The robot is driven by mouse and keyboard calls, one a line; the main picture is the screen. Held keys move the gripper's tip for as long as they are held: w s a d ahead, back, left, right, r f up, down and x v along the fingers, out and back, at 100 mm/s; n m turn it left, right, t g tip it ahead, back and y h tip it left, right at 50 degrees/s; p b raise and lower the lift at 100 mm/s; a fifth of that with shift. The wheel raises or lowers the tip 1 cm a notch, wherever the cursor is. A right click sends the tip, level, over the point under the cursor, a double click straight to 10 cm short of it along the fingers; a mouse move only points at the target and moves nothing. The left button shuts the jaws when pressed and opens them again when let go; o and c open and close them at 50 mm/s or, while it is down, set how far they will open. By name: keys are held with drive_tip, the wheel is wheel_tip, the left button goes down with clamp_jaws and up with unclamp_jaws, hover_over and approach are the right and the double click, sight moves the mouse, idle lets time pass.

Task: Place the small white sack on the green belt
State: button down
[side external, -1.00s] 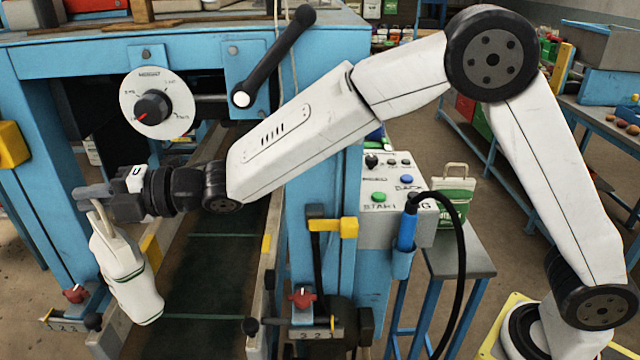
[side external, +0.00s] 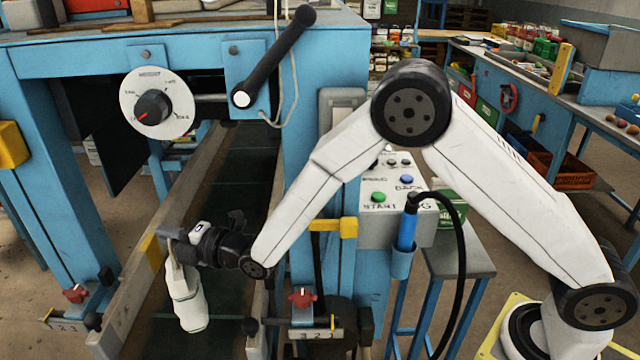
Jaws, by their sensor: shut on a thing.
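The small white sack (side external: 188,301) hangs below my gripper (side external: 172,240), held by its top loop. It is slightly tilted and appears over the left part of the green belt (side external: 232,290). Its lower end is close to the belt surface; I cannot tell whether it touches. My gripper is shut on the sack's loop, at the left side rail of the belt in the picture. The belt is dark green and runs back under the blue machine frame.
A dial (side external: 152,105) and a black lever (side external: 272,58) sit on the blue frame above the belt. A control box (side external: 385,215) stands to the right. Rails (side external: 135,295) edge the belt.

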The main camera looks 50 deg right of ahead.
drive_tip(key=shift+f, duration=2.8)
drive_tip(key=shift+f, duration=2.2)
drive_tip(key=c, duration=0.7)
unclamp_jaws()
drive_tip(key=shift+f, duration=0.1)
